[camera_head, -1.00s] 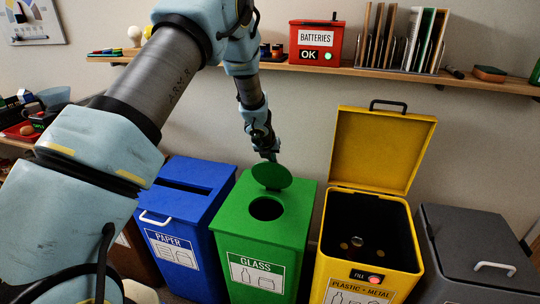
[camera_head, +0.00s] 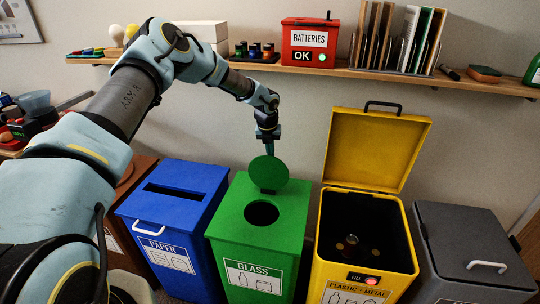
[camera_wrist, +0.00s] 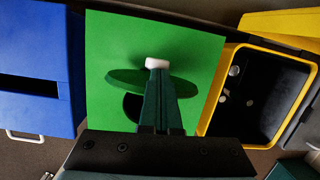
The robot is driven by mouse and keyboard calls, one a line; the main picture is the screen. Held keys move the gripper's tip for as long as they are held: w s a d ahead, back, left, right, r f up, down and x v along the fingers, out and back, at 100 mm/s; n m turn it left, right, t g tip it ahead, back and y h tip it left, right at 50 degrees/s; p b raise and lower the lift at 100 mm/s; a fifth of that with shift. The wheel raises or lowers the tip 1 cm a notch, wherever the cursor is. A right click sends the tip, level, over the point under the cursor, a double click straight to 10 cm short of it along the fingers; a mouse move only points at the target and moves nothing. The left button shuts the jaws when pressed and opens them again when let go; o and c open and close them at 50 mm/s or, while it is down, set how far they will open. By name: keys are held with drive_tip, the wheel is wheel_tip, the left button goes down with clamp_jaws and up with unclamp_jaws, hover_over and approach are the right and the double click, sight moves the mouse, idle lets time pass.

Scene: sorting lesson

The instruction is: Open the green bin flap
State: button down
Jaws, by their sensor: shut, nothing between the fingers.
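The green glass bin (camera_head: 233,222) stands between the blue and yellow bins. Its round green flap (camera_head: 268,173) stands up nearly upright at the back of the round hole (camera_head: 262,213), which is uncovered. My gripper (camera_head: 268,150) is shut and empty, just above and behind the flap's upper edge, its tips partly hidden by the flap. In the wrist view, the shut fingers (camera_wrist: 157,64) reach across the thin-looking flap (camera_wrist: 125,79), with part of the dark hole (camera_wrist: 131,106) beside them. I cannot tell whether the fingers touch the flap.
The blue paper bin (camera_head: 178,202) stands left. The yellow bin (camera_head: 330,225) at right has its lid (camera_head: 378,150) raised. A grey bin (camera_head: 470,240) stands farther right. A wall shelf (camera_head: 350,74) holds a red batteries box (camera_head: 309,43) above the bins.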

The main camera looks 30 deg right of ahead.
drive_tip(key=shift+w+d+f+g, duration=0.2)
drive_tip(key=shift+w+f+g, duration=0.05)
drive_tip(key=shift+w+g, duration=0.05)
idle(0.5)
drive_tip(key=shift+r, duration=0.1)
drive_tip(key=shift+r+b, duration=0.3)
drive_tip(key=shift+r, duration=0.05)
wheel_tip(320, 180, up, 10)
drive_tip(key=s+a+b, duration=0.1)
drive_tip(key=b, duration=0.2)
drive_tip(key=s+a+r+n+y, duration=0.1)
drive_tip(key=s+a+r+n, duration=0.15)
drive_tip(key=a+n, duration=1)
drive_tip(key=s+a+r+n+y, duration=0.1)
drive_tip(key=s+a+r+n, duration=0.15)
drive_tip(key=a+n, duration=1)
drive_tip(key=s+a+r+n, duration=0.1)
drive_tip(key=s+a+n, duration=0.5)
drive_tip(key=a, duration=0.5)
drive_tip(key=s+a+n, duration=0.6)
drive_tip(key=a+n, duration=0.5)
drive_tip(key=shift+s+a+r+n, duration=0.15)
drive_tip(key=shift+r+n, duration=0.15)
drive_tip(key=shift+r, duration=0.1)
